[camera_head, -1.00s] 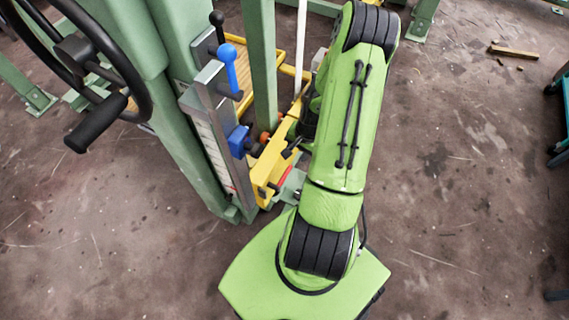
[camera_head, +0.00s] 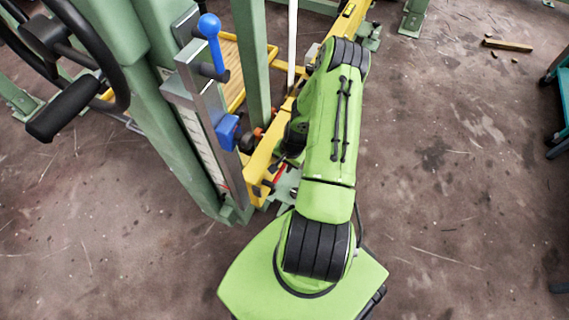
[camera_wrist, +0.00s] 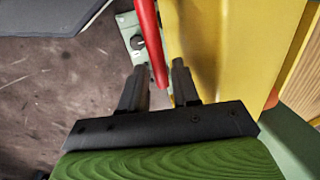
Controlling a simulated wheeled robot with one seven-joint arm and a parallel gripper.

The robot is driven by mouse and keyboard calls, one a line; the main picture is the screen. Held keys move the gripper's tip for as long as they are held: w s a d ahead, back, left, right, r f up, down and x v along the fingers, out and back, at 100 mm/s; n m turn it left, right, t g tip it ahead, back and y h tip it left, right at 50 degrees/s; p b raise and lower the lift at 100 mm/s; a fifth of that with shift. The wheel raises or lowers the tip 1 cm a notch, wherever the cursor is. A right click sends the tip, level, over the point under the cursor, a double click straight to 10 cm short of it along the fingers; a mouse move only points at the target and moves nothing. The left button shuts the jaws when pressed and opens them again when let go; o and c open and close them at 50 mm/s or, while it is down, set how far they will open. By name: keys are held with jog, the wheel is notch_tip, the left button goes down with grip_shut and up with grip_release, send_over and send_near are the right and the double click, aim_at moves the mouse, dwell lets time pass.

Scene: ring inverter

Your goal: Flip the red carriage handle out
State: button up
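The red handle (camera_wrist: 148,42) is a slim red bar that enters the wrist view from the top beside a yellow beam (camera_wrist: 208,45). A short red piece (camera_head: 280,173) also shows low beside the yellow beam in the head view. My gripper (camera_wrist: 158,76) is open, its two dark fingers spread. The lower end of the red bar lies between the fingers in the picture; I see a gap on both sides, and cannot tell the depth. In the head view my green arm hides most of the gripper.
The green machine column (camera_head: 165,150) stands left, with a blue-knobbed lever (camera_head: 211,40), a blue block (camera_head: 227,131) and a black handwheel (camera_head: 105,40). A green post (camera_head: 252,65) rises behind.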

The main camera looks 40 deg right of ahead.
grip_shut()
jog(key=shift+a+r+h, duration=0.15)
jog(key=shift+r+h, duration=0.2)
jog(key=shift+h, duration=0.05)
jog(key=shift+r+t, duration=0.1)
jog(key=shift+t, duration=0.2)
jog(key=shift+o, duration=1.4)
grip_release()
jog(key=shift+r, duration=0.15)
